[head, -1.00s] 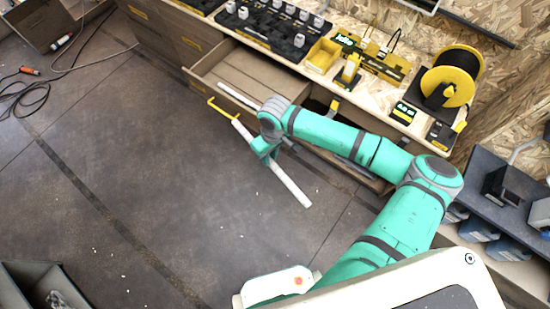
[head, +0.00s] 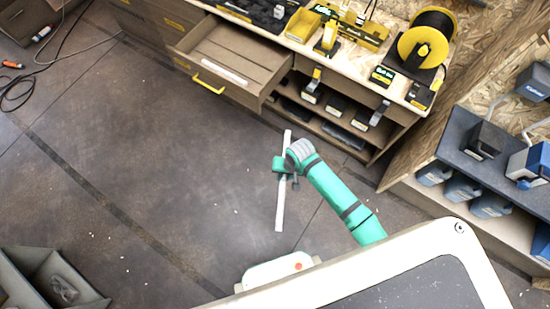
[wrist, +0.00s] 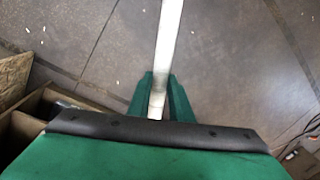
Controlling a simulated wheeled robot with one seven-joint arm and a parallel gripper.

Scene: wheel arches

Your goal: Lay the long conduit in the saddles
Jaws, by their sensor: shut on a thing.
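The long conduit (head: 280,205) is a straight white rod held over the floor, nearly upright in the head picture. My gripper (head: 283,165) is shut on it, with conduit sticking out on both sides. In the wrist view the conduit (wrist: 168,40) runs from the top edge down between the green fingers of my gripper (wrist: 158,95). A shorter-looking white rod (head: 225,72) lies in the open drawer (head: 190,45). I cannot make out the saddles for certain in either view.
The workbench (head: 290,45) has a yellow-and-black spool (head: 425,45) and a yellow stand (head: 327,38). An open shelf (head: 345,135) lies below it. A blue-grey shelf (head: 465,165) stands right. A grey bin (head: 40,275) is at lower left. The middle floor is clear.

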